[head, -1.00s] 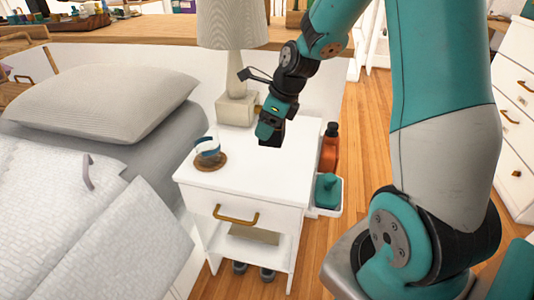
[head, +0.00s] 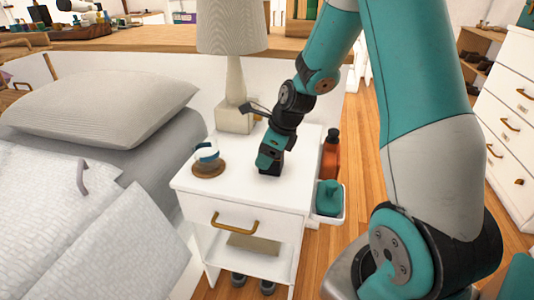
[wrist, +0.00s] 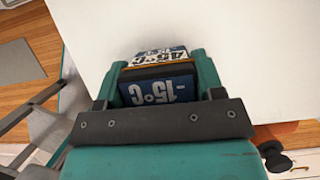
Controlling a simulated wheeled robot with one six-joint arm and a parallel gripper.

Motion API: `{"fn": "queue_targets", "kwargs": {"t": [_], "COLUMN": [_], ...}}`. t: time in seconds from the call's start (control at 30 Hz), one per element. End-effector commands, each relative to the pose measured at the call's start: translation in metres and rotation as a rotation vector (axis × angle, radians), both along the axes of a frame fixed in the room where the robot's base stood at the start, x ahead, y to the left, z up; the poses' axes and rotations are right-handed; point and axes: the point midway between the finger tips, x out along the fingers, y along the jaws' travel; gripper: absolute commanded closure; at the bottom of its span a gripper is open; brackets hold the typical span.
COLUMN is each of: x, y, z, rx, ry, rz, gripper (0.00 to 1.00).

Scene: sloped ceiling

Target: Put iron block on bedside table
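My gripper (head: 271,158) is over the top of the white bedside table (head: 230,188), right of its middle. The tabletop also fills much of the wrist view (wrist: 245,60).
A lamp (head: 234,90) stands at the back. The bed (head: 110,210) is left. The table's front is clear.

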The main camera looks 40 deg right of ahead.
Motion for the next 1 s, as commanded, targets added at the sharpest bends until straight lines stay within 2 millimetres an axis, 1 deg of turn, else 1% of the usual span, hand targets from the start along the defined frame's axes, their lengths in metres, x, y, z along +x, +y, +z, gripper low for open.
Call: {"fn": "queue_targets", "kwargs": {"t": [0.03,0.07,0.1,0.37,0.47,0.57,0.8,0.9,1.0], "x": [0.000,0.000,0.000,0.000,-0.001,-0.005,-0.021,-0.027,-0.031], "y": [0.000,0.000,0.000,0.000,-0.001,-0.004,-0.017,-0.021,-0.025], "z": [0.000,0.000,0.000,0.000,0.007,0.021,0.071,0.089,0.102], "rx": [-0.001,-0.001,-0.001,0.000,-0.001,-0.001,-0.002,-0.001,-0.001], "ry": [0.001,0.001,0.001,0.000,-0.002,-0.002,-0.003,-0.002,-0.001], "rz": [0.000,0.000,0.000,0.000,-0.001,-0.001,-0.003,-0.003,-0.002], "gripper": [0.29,0.22,0.13,0.13,0.13,0.13,0.13,0.13,0.13]}}
